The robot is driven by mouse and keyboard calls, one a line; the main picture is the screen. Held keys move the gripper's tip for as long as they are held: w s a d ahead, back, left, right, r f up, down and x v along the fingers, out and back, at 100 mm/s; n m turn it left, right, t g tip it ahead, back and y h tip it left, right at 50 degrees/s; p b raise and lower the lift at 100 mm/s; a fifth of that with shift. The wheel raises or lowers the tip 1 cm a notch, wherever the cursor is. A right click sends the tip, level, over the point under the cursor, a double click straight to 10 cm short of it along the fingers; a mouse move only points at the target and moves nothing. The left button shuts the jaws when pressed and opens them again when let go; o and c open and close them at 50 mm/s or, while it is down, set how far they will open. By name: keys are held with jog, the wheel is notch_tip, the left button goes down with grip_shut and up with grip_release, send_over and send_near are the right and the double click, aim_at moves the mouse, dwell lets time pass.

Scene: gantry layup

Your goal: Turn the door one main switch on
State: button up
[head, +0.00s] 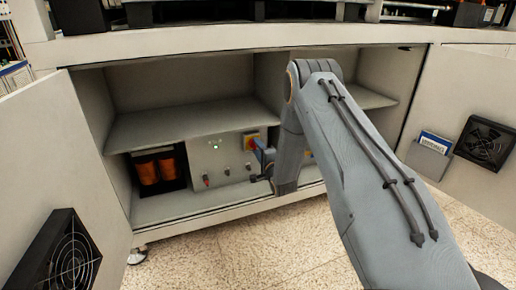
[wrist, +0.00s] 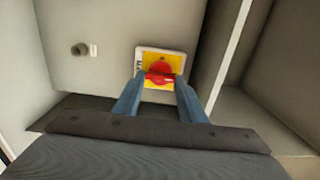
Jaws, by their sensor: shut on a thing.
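The main switch (wrist: 160,66) is a red rotary handle on a yellow plate with a pale border. In the wrist view it sits between my two blue fingertips. My gripper (wrist: 160,84) is shut on the red handle, which lies about crosswise in the picture. In the head view the switch (head: 251,140) shows as a small red and yellow patch on the grey panel (head: 213,158) inside the open cabinet. My gripper (head: 262,156) reaches it from the right there, and my arm hides part of the cabinet.
Small knobs and a green light (head: 214,145) are on the same panel. Orange coils (head: 158,170) stand to its left. A shelf (head: 185,125) runs above. Open doors with black fans (head: 58,258) (head: 484,143) flank the cabinet. A divider wall (wrist: 232,50) stands close right of the switch.

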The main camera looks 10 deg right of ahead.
dwell(0.4)
jog(key=o, duration=1.1)
jog(key=shift+c, duration=0.2)
jog(key=shift+s, duration=0.15)
jog(key=s+d+p, duration=0.1)
jog(key=s+p, duration=0.1)
jog(key=s, duration=0.5)
jog(key=shift+s, duration=0.25)
